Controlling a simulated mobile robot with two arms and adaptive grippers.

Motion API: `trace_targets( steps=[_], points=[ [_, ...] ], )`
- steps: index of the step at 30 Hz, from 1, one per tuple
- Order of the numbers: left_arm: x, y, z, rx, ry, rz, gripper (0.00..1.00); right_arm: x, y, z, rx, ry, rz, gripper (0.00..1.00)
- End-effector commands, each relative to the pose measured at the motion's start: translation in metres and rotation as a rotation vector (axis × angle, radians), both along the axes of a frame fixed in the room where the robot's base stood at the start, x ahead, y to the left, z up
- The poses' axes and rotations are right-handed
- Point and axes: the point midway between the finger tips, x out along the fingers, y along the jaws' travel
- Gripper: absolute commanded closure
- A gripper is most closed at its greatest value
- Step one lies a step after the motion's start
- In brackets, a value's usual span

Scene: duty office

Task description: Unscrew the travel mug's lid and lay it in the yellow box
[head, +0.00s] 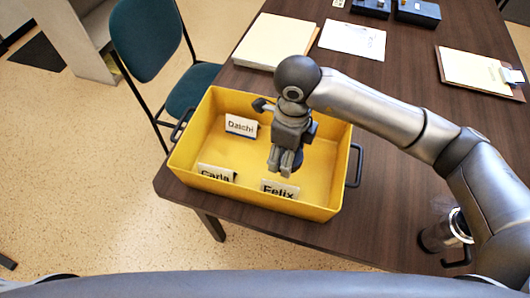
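The yellow box (191,152) stands open at the left end of the dark table, with dark handles at its ends. My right gripper (285,168) points down over the box's inside. Its fingers are close together around a dark blue round piece, which looks like the lid (298,160); the fingers hide most of it. The travel mug (436,237) stands at the table's near right, partly hidden behind my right arm. A silvery rim shows at its top, and its handle points toward me. My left gripper is not in view.
Name cards reading Daschi (241,126), Carla (216,173) and Felix (280,189) are in the box. Papers (352,40), a folder (275,41), a clipboard (481,73) and dark blue boxes (418,12) lie farther back. A chair (146,38) stands at the left.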

Motion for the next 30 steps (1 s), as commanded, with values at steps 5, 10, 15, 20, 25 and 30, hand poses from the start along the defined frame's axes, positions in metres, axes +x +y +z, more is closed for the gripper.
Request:
trace_targets(
  steps=[5, 10, 15, 20, 25, 30],
  points=[
    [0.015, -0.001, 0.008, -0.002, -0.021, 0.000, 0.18, 0.020, 0.022, -0.020, 0.000, 0.004, -0.001, 0.64],
    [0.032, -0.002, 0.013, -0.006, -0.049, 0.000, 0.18, 0.034, 0.038, -0.046, 0.000, 0.002, 0.000, 0.64],
    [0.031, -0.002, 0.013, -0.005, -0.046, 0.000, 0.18, 0.043, 0.045, -0.060, 0.000, 0.001, 0.000, 0.64],
    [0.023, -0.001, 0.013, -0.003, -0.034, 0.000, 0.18, 0.046, 0.048, -0.065, 0.000, 0.001, 0.000, 0.64],
    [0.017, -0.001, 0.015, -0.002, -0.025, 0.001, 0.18, 0.047, 0.050, -0.086, 0.000, 0.004, -0.001, 0.64],
    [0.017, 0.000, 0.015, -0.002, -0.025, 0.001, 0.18, 0.048, 0.050, -0.099, 0.001, 0.000, 0.001, 0.64]
  ],
)
